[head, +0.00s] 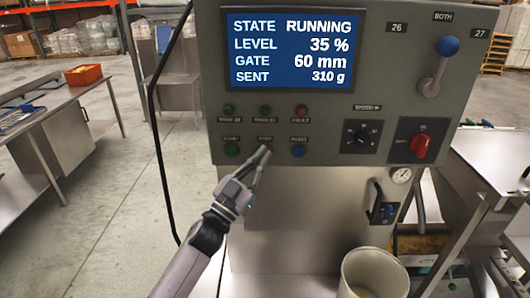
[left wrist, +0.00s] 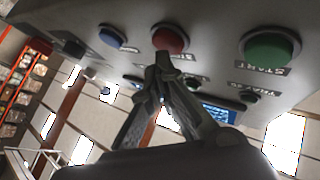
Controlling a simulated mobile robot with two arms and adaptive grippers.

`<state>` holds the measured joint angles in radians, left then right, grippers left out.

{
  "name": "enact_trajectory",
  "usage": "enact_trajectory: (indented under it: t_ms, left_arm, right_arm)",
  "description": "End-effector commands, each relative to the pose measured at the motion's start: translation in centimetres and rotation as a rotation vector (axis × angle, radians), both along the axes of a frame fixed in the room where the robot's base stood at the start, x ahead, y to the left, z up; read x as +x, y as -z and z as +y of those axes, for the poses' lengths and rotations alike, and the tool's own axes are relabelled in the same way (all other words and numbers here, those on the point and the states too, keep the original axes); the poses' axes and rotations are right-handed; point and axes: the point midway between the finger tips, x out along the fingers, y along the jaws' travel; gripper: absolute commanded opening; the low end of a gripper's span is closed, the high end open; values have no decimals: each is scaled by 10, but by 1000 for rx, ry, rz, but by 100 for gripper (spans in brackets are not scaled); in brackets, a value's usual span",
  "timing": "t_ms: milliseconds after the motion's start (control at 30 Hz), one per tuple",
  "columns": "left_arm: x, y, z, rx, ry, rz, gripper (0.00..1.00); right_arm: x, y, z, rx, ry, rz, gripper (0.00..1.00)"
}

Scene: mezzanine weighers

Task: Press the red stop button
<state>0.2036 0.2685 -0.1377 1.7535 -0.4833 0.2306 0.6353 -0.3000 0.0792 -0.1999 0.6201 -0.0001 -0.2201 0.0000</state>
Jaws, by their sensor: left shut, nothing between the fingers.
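The grey control panel (head: 330,110) carries a row of three buttons, and the red stop button (head: 266,149) is the middle one, partly hidden behind my fingertips. In the left wrist view the red button (left wrist: 170,38) shows large at the top. My left gripper (head: 262,156) is shut and empty, its fingers pointing up at the panel. In the left wrist view its closed fingertips (left wrist: 163,60) overlap the lower edge of the red button; I cannot tell whether they touch it. The screen (head: 293,50) reads RUNNING, 35 %, 60 mm, 310 g. My right gripper is out of view.
A green start button (head: 232,150) and a blue button (head: 298,151) flank the red one. A dial (head: 361,136), a red rotary switch (head: 420,146) and a blue-knobbed lever (head: 447,47) sit to the right. A white bucket (head: 352,290) stands below. A black cable hangs at left.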

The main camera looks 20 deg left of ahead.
Motion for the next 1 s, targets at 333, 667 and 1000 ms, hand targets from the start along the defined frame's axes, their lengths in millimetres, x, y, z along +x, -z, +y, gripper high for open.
enact_trajectory:
  t_ms: [333, 667, 1000]
  left_arm:
    - [4, 0, 1, 1, 0, 0, 0]
    - [8, 0, 2, 1, -1, -2, 0]
    - [7, 0, 2, 1, 0, 0, 0]
  right_arm:
    - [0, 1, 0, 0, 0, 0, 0]
    - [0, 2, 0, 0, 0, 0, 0]
    - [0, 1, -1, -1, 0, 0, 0]
